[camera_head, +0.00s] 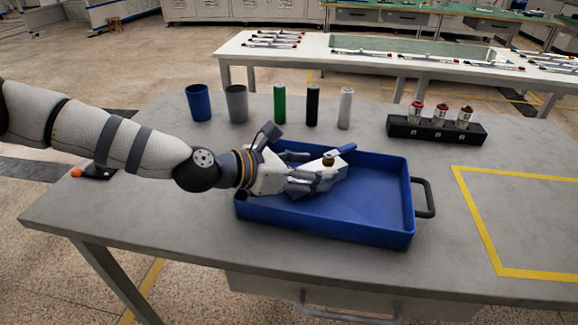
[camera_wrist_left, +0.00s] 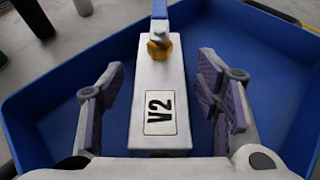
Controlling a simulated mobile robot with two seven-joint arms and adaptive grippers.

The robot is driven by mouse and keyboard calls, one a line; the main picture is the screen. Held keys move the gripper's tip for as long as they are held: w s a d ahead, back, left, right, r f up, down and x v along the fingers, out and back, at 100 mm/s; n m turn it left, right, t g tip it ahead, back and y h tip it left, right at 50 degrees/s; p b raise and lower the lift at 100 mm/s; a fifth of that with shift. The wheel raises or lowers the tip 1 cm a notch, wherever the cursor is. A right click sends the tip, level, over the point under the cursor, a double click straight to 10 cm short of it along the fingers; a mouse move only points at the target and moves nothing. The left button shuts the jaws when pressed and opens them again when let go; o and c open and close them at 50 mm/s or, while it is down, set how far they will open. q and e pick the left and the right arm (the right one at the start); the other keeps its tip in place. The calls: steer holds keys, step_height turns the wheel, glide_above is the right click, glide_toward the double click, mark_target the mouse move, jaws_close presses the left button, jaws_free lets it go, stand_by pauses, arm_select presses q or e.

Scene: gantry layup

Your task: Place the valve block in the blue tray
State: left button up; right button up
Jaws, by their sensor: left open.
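The valve block (camera_head: 326,172) is a pale block with a brass fitting and a blue handle, inside the blue tray (camera_head: 375,214). In the left wrist view the valve block (camera_wrist_left: 160,95) carries a "V2" label, and the tray (camera_wrist_left: 258,60) surrounds it. My left gripper (camera_head: 318,177) reaches into the tray from the left. Its jaws (camera_wrist_left: 158,92) are open, one finger on each side of the block, with visible gaps. The block's underside is hidden, so I cannot tell for certain how it rests. My right gripper is not in view.
A blue cup (camera_head: 199,103), a grey cup (camera_head: 237,104) and green (camera_head: 279,104), black (camera_head: 312,106) and white (camera_head: 345,108) cylinders stand behind the tray. A black rack (camera_head: 436,130) holds three red-topped parts. The yellow-outlined area (camera_head: 530,220) on the table (camera_head: 130,215) is clear.

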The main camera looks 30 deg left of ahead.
arm_select(q)
steer(key=p+v, duration=0.1)
steer(key=v, duration=0.2)
steer(key=p+v, duration=0.1)
steer(key=v, duration=0.3)
steer(key=r+p+v, duration=0.1)
steer(key=v, duration=0.2)
steer(key=shift+s+a+f, duration=0.1)
steer(key=shift+s+a, duration=0.05)
steer(key=shift+s, duration=0.05)
steer(key=shift+f, duration=0.3)
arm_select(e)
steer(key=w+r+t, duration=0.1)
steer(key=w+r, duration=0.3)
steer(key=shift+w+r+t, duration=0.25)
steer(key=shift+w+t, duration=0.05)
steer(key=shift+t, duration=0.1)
